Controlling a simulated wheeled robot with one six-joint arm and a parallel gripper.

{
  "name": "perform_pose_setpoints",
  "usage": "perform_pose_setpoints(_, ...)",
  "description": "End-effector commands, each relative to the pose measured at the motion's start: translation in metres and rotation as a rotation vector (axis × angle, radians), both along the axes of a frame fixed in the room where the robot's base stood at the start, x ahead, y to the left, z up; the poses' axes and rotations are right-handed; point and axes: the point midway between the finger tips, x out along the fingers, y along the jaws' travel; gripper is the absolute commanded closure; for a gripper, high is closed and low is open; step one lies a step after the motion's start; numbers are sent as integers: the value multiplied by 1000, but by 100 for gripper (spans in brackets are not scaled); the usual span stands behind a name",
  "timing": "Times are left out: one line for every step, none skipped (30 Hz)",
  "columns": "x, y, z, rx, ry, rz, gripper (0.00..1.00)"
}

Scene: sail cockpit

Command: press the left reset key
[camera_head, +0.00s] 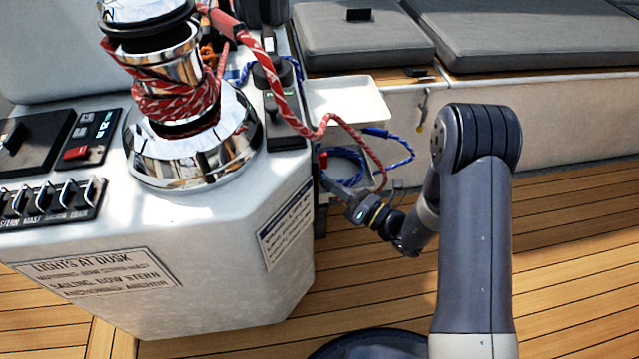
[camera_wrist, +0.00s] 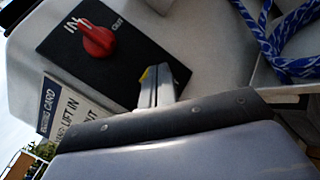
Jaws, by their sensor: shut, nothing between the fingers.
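My gripper (camera_head: 326,181) is beside the right side of the white console, low by the blue rope. In the wrist view its fingers (camera_wrist: 152,84) are shut with nothing between them, in front of a black panel (camera_wrist: 75,62) with a red knob (camera_wrist: 97,38) marked IN and OUT. I cannot make out a key labelled reset in either view. In the head view a small black panel (camera_head: 98,125) with a red switch (camera_head: 75,153) is on the console top, left of the winch.
A chrome winch (camera_head: 193,140) wrapped in red rope stands on the white console (camera_head: 200,230). Several toggle switches (camera_head: 45,203) line its left edge. Blue rope (camera_wrist: 290,45) hangs close to my gripper. A white tray (camera_head: 347,103) and grey cushions (camera_head: 362,35) are behind. Deck at right is clear.

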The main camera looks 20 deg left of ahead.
Motion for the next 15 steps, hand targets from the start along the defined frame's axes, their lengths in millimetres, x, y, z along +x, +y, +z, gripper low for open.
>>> perform_pose_setpoints(0,0,0,0,0,0,100)
perform_pose_setpoints(0,0,0,0,0,0,100)
perform_pose_setpoints(0,0,0,0,0,0,100)
perform_pose_setpoints(0,0,0,0,0,0,100)
perform_pose_setpoints(0,1,0,0,0,0,100)
perform_pose_setpoints(-1,1,0,0,0,0,100)
perform_pose_setpoints(-1,1,0,0,0,0,100)
perform_pose_setpoints(-1,2,0,0,0,0,100)
perform_pose_setpoints(-1,2,0,0,0,0,100)
perform_pose_setpoints(-1,2,0,0,0,0,100)
perform_pose_setpoints(-2,3,0,0,0,0,100)
perform_pose_setpoints(-2,3,0,0,0,0,100)
perform_pose_setpoints(-2,3,0,0,0,0,100)
perform_pose_setpoints(-2,4,0,0,0,0,100)
perform_pose_setpoints(-2,4,0,0,0,0,100)
